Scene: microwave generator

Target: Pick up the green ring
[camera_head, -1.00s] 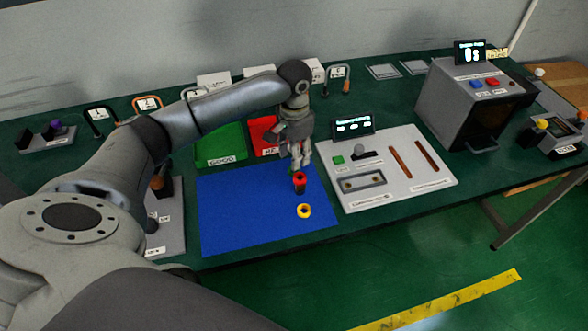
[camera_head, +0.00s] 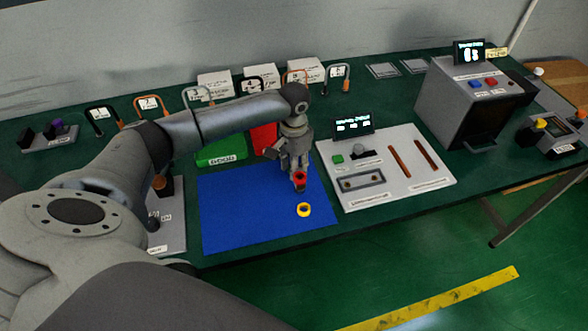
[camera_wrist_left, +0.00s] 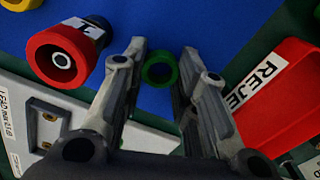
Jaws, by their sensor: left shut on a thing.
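The green ring (camera_wrist_left: 160,83) is between the fingertips of my left gripper (camera_wrist_left: 162,66) in the left wrist view, over the blue mat (camera_wrist_left: 170,20). The fingers are shut on the ring, one on each side. In the head view the left gripper (camera_head: 292,174) is low over the right part of the blue mat (camera_head: 245,225), and the ring is hidden there by the gripper. My right gripper is not in view.
A red cylindrical piece (camera_head: 299,178) stands close beside the left gripper, with a yellow ring (camera_head: 304,210) in front. A green bin (camera_head: 222,152) and a red bin (camera_head: 263,138) stand behind the mat. A light panel (camera_head: 395,190) lies to the right. The mat's left half is clear.

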